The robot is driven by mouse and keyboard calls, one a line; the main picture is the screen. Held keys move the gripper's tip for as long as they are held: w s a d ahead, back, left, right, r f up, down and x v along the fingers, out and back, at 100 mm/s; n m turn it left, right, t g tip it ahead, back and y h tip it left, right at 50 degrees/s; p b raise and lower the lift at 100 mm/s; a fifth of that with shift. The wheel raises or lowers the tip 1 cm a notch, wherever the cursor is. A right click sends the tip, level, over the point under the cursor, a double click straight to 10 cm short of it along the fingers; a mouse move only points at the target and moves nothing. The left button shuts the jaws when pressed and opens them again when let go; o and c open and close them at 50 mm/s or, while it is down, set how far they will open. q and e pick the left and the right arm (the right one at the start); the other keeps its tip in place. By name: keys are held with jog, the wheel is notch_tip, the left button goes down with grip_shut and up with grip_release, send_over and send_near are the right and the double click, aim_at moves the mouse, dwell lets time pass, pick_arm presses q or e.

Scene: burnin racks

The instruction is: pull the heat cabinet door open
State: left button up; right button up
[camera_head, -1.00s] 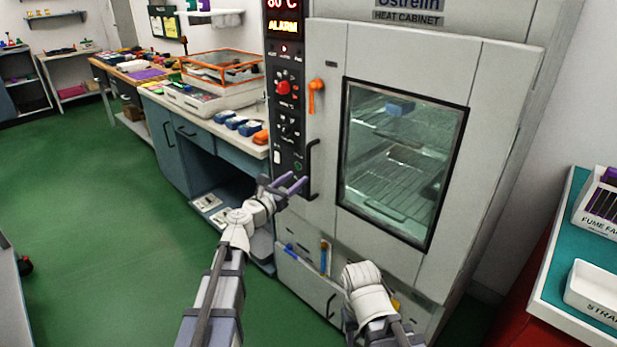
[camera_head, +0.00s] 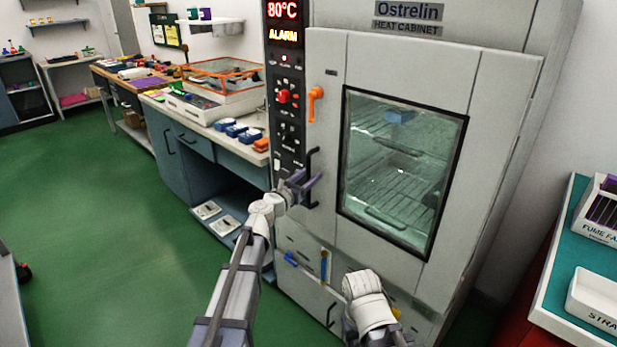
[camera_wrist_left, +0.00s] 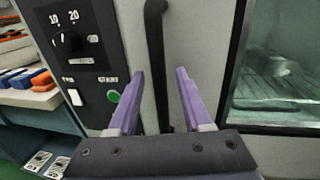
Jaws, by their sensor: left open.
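The heat cabinet door (camera_head: 322,200) is a grey panel with a large window and looks closed. Its black vertical bar handle (camera_head: 312,172) runs along the door's left edge, and an orange lever (camera_head: 316,103) sits above it. My left gripper (camera_head: 306,184) is open at the handle's lower part. In the left wrist view the handle (camera_wrist_left: 157,60) runs between the two purple fingers (camera_wrist_left: 160,95), with gaps on both sides.
A control panel (camera_head: 285,100) reading 80°C and ALARM stands left of the door. A bench (camera_head: 190,132) with blue and orange boxes is further left. A teal-topped table (camera_head: 560,255) with white trays is at the right. Green floor (camera_head: 110,240) is free at left.

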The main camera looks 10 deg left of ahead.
pick_arm(q)
grip_shut()
dwell(1.3)
